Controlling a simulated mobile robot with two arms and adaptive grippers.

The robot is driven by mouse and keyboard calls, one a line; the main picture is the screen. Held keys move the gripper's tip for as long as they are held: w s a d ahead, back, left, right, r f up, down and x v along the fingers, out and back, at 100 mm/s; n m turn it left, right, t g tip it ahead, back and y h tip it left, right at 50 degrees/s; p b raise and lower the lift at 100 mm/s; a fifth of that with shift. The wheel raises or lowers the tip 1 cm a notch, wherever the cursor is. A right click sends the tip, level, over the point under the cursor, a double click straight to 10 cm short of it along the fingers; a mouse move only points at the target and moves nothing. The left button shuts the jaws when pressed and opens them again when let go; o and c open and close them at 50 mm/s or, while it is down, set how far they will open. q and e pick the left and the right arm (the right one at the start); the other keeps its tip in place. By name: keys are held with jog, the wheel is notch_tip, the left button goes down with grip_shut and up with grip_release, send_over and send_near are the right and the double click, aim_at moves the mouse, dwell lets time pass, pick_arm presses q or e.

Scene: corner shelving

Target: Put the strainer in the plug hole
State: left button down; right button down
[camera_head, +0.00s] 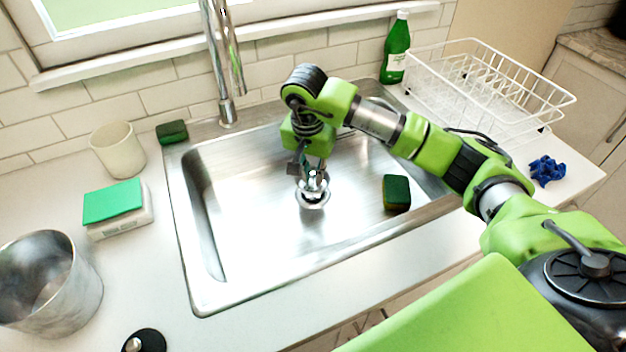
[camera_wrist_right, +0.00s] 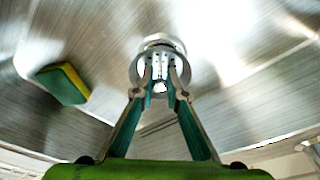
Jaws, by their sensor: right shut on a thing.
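The strainer (camera_head: 315,181) is a small shiny metal piece held by my right gripper (camera_head: 311,172) low over the sink. In the right wrist view the strainer (camera_wrist_right: 160,72) sits between the tips of the two fingers of my right gripper (camera_wrist_right: 162,84), which is shut on it. The plug hole (camera_head: 313,200) is a round metal ring in the sink floor, just below the strainer. In the wrist view the plug hole (camera_wrist_right: 165,42) shows partly behind the strainer. I cannot tell whether the strainer touches it. My left gripper is not in view.
The steel sink (camera_head: 232,270) holds a green sponge (camera_head: 396,193) right of the plug hole. The faucet (camera_head: 226,105) rises behind. A dish rack (camera_head: 540,112) and green bottle (camera_head: 396,52) stand at the right back. A metal pot (camera_head: 75,290) and beige cup (camera_head: 118,152) stand left.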

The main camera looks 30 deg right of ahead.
aim_at(313, 182)
jog(key=shift+w+d+f, duration=0.2)
jog(key=shift+w+f, duration=0.1)
jog(key=shift+f, duration=0.15)
jog(key=shift+w+d+f, duration=0.2)
jog(key=shift+w+f, duration=0.1)
jog(key=shift+f, duration=0.15)
notch_tip(313, 182, down, 3)
jog(key=shift+w+f+p, duration=0.1)
jog(key=shift+p, duration=0.55)
jog(key=shift+f, duration=0.15)
jog(key=c, duration=2)
grip_release()
jog(key=shift+c, duration=0.2)
jog(key=shift+r, duration=0.3)
jog(key=r, duration=0.4)
jog(key=s+a+r+b, duration=0.1)
jog(key=r, duration=0.2)
jog(key=r+b, duration=0.1)
jog(key=r, duration=0.3)
jog(key=shift+s+a+r, duration=0.15)
jog(key=shift+r, duration=0.15)
